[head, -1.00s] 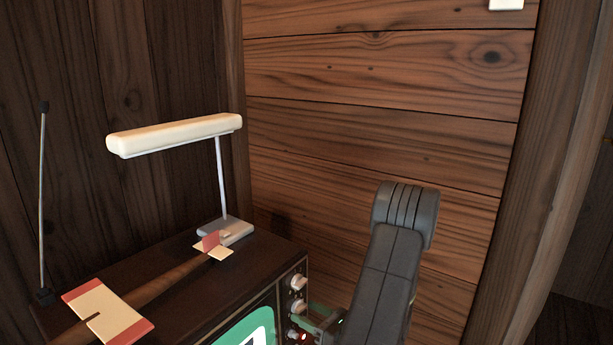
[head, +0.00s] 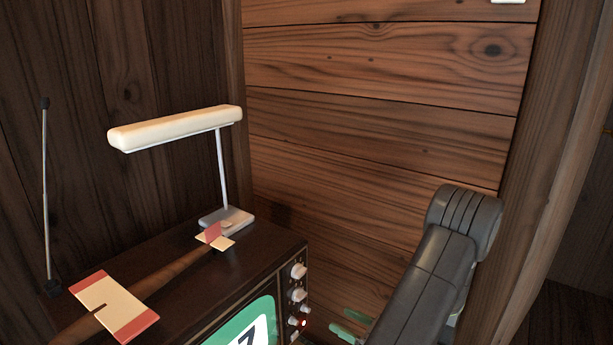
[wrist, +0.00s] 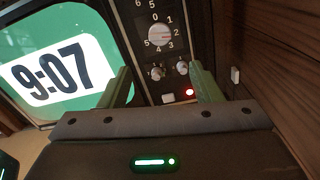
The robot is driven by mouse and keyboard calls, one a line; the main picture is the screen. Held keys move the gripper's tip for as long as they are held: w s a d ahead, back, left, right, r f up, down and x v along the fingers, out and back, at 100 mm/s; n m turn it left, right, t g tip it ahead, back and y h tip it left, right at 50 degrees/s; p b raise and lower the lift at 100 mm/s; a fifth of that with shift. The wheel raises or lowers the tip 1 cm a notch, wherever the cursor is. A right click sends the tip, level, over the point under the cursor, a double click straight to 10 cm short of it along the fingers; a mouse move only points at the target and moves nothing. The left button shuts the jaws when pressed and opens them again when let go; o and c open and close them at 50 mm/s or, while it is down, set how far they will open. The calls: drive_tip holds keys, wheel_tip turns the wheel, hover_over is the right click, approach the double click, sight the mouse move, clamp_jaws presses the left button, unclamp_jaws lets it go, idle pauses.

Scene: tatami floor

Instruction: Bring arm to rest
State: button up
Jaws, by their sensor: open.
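My gripper (wrist: 160,92) is open and empty in the wrist view, its two green fingers apart in front of the television's control panel. In the head view its green fingertips (head: 349,329) show at the bottom, just right of the television, below my grey arm. The television (head: 165,290) is a dark wooden set with a green screen (wrist: 60,65) that reads 9:07. Its panel has a large numbered dial (wrist: 159,34), two smaller knobs and a lit red light (wrist: 189,92). I cannot tell whether the fingers touch the panel.
On the television stand a cream lamp (head: 175,128) and a wooden toy plane (head: 115,305) with red-tipped wings. A thin antenna (head: 45,190) rises at the left. A plank wall (head: 380,120) stands close behind my arm. A small light block (wrist: 235,75) is on the wall.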

sight(302, 298)
drive_tip(key=shift+m, duration=0.4)
drive_tip(key=b+x, duration=0.1)
drive_tip(key=x, duration=1.1)
drive_tip(key=shift+a+r+b, duration=0.1)
drive_tip(key=shift+r+b, duration=0.05)
drive_tip(key=shift+b, duration=0.15)
drive_tip(key=m+p, duration=0.1)
drive_tip(key=m, duration=0.1)
drive_tip(key=shift+m, duration=0.3)
drive_tip(key=m+p, duration=0.2)
drive_tip(key=m, duration=0.4)
drive_tip(key=shift+s+m+p, duration=0.1)
drive_tip(key=shift+m+p, duration=0.2)
drive_tip(key=m, duration=0.5)
drive_tip(key=shift+r+m, duration=0.1)
drive_tip(key=shift+m, duration=1.9)
drive_tip(key=shift+s, duration=0.15)
